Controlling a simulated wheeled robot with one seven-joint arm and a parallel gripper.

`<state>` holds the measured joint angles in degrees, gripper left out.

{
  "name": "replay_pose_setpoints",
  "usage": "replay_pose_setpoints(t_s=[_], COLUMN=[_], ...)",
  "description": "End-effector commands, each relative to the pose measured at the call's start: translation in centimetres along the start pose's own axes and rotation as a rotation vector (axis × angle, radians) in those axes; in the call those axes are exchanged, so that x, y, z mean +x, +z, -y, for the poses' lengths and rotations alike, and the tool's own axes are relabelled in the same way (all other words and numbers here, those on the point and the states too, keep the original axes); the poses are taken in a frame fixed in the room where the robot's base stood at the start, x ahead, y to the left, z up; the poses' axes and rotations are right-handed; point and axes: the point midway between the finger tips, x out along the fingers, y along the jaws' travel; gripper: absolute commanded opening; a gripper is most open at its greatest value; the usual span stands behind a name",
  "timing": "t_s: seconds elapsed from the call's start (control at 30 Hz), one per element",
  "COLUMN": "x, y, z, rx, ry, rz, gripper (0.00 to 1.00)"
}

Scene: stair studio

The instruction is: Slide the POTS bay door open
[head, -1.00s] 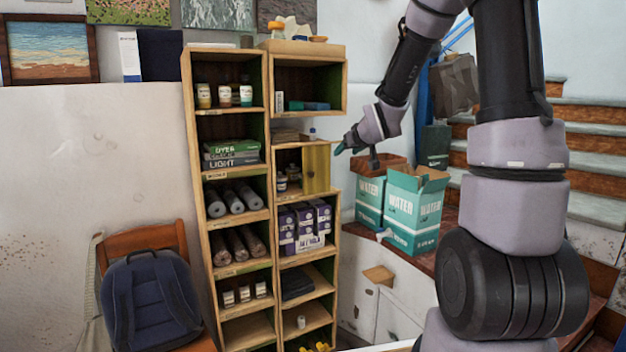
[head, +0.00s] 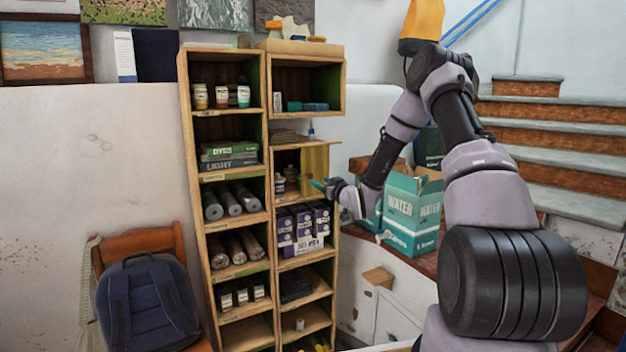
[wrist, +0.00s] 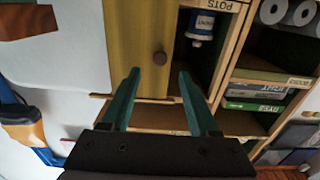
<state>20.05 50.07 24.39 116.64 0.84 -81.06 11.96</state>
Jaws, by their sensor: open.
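The POTS bay is in the right-hand column of the shelf. Its yellow-green door panel (head: 318,160) covers the right part of the bay, and small jars (head: 291,174) show in the uncovered left part. In the wrist view, which looks upside down, the door (wrist: 138,40) has a round brown knob (wrist: 160,58). The POTS label (wrist: 223,4) is on the frame beside it. My gripper (wrist: 160,74) is open and empty, its green fingertips on either side of the knob's line, just short of it. In the head view my gripper (head: 318,185) is in front of the door's lower part.
Teal WATER boxes (head: 412,212) stand on a ledge right of the shelf, close behind my arm. Purple cartons (head: 303,225) fill the bay below. A chair with a blue backpack (head: 148,300) stands at the left, and stairs (head: 560,150) rise at the right.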

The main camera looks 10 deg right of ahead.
Motion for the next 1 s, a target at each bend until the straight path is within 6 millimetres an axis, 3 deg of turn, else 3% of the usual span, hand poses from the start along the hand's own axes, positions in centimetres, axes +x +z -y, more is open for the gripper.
replay_pose_setpoints(t_s=[0.1,0.3,0.73,0.77,0.9,1.0], x=[2.5,5.4,6.6,6.6,6.6,6.6], y=[0.0,0.0,0.0,0.0,0.0,0.0], z=[0.1,0.0,0.0,0.0,0.0,0.0], rx=[-0.001,0.0,0.0,0.0,0.0,0.0], ry=[-0.001,-0.001,0.0,0.0,0.0,0.0], rz=[-0.001,0.0,0.002,0.002,0.002,0.002], gripper=[0.61,0.61,0.61,0.57,0.04,0.0])
